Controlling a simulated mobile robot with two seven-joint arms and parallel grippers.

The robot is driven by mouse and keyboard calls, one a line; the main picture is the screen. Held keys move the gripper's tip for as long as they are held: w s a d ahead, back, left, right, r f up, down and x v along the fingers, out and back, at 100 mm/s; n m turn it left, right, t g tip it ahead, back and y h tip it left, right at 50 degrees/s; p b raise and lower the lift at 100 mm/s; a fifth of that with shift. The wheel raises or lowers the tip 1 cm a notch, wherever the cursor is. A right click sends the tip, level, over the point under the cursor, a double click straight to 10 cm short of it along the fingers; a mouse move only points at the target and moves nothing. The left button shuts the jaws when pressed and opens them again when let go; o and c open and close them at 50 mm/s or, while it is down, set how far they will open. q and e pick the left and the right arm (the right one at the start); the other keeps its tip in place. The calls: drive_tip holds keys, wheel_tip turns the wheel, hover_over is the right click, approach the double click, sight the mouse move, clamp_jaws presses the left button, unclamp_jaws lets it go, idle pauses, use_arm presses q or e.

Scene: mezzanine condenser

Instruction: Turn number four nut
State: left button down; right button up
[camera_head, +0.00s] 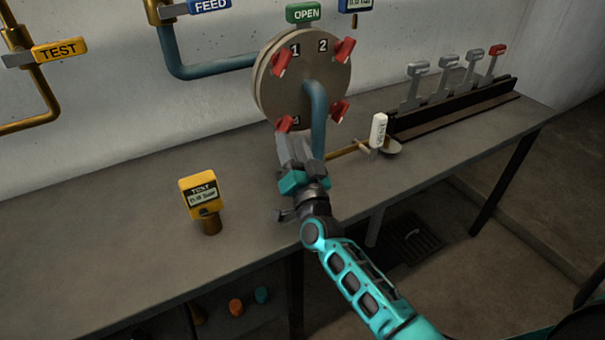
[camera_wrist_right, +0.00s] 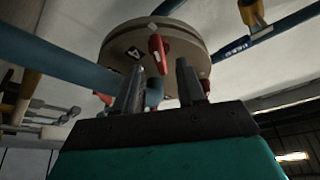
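The number four nut is a red handle (camera_head: 285,123) at the lower left of the round beige plate (camera_head: 263,90). Its label is partly hidden in the head view. In the right wrist view the red nut (camera_wrist_right: 157,48) sits beside a "4" label. My right gripper (camera_head: 292,143) is just below this nut. Its two grey fingers (camera_wrist_right: 159,76) are apart, and the nut shows beyond and between their tips in the wrist view; contact cannot be told. Three other red nuts are on the plate, with labels 1 and 2 readable. My left gripper is not in view.
A blue pipe (camera_head: 318,118) drops from the plate's middle, close to my right gripper. A yellow TEST gauge (camera_head: 203,200) stands on the grey bench (camera_head: 110,245). A white tag (camera_head: 378,130) and a row of levers (camera_head: 447,75) stand to the right.

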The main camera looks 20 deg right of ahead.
drive_tip(key=v, duration=0.9)
drive_tip(key=shift+s+a, duration=0.1)
drive_tip(key=a+f+n+g+y, duration=0.1)
drive_tip(key=n+y, duration=0.1)
drive_tip(key=s+a+f+n+g+y, duration=0.1)
drive_tip(key=a+n+y, duration=0.1)
drive_tip(key=s+a+f+n+g+y, duration=0.1)
drive_tip(key=a+g+y, duration=0.1)
drive_tip(key=shift+s+n, duration=0.2)
drive_tip(key=shift+n, duration=0.2)
drive_tip(key=s+d+f+n+g+h, duration=0.25)
drive_tip(key=s+g, duration=0.45)
drive_tip(key=s, duration=0.4)
drive_tip(key=s+d+f+n+g+h, duration=0.15)
drive_tip(key=s+f+g, duration=0.25)
drive_tip(key=s+g, duration=0.5)
drive_tip(key=w+a+f+t+y, duration=0.2)
drive_tip(key=w+f+t, duration=0.3)
drive_tip(key=f+t, duration=0.3)
drive_tip(key=shift+a+f+n+t+y, duration=0.3)
drive_tip(key=shift+f+n+t, duration=0.1)
drive_tip(key=shift+t, duration=0.2)
